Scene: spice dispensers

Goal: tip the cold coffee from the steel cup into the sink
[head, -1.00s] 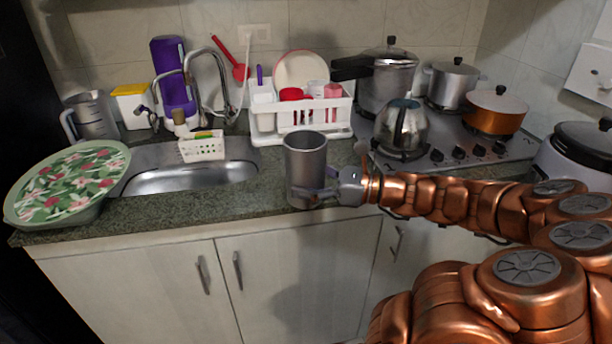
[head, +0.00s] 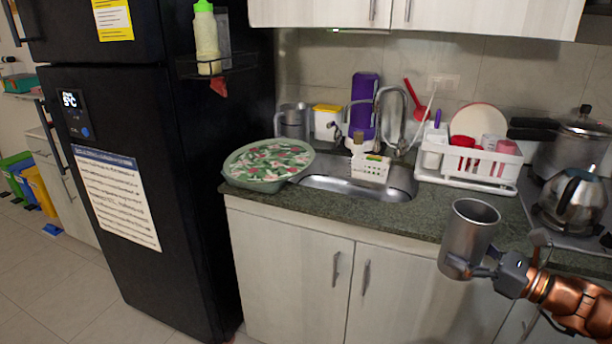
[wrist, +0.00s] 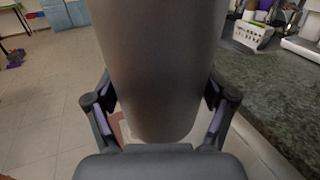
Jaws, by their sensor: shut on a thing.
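The steel cup (head: 470,235) is held by my gripper (head: 482,268) in front of the counter, to the right of the sink. It is nearly upright with a slight tilt, and its rim opening faces up. I cannot make out any coffee inside. In the wrist view the cup (wrist: 163,70) fills the middle, with my gripper's (wrist: 160,115) fingers on both sides of it. The sink (head: 345,186) is a steel basin set in the counter, left of the cup. A white perforated basket sits at its back edge and hides part of it.
A green floral tub (head: 268,164) stands on the counter left of the sink. A white dish rack (head: 470,165) stands behind the cup. A faucet (head: 392,110) arches over the back of the sink. A kettle (head: 572,200) is at right, a black fridge (head: 190,200) at left.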

